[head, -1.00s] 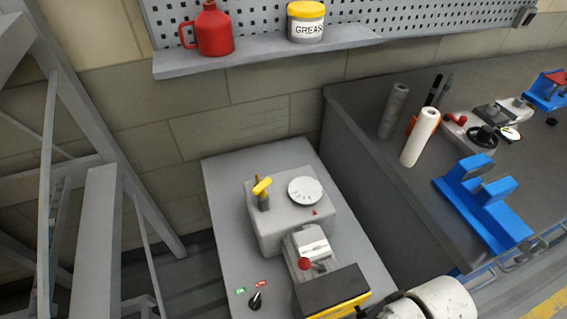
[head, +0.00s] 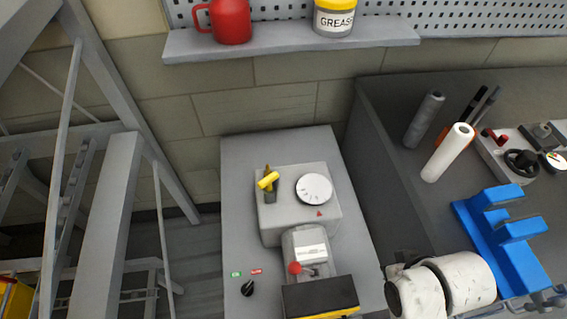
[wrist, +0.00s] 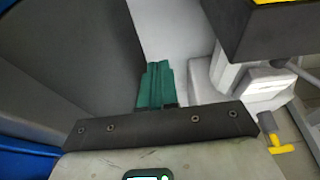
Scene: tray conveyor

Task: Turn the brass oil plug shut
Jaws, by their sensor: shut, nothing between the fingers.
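A yellow T-shaped handle, which looks like the brass oil plug (head: 268,181), stands at the left of the grey machine's top (head: 290,222) in the head view. A yellow T-shaped piece also shows at the lower right of the wrist view (wrist: 283,147). My gripper (wrist: 155,68) has green fingers, shut together and empty, and points past the machine's side. It is apart from the yellow handle. In the head view my white arm shows at the lower right, but the fingers are out of view.
A white dial (head: 314,189) sits beside the handle. A red knob (head: 295,267) and a black switch (head: 247,288) are nearer. The workbench at right holds a white roll (head: 448,152) and a blue fixture (head: 500,235). A shelf (head: 290,38) hangs above.

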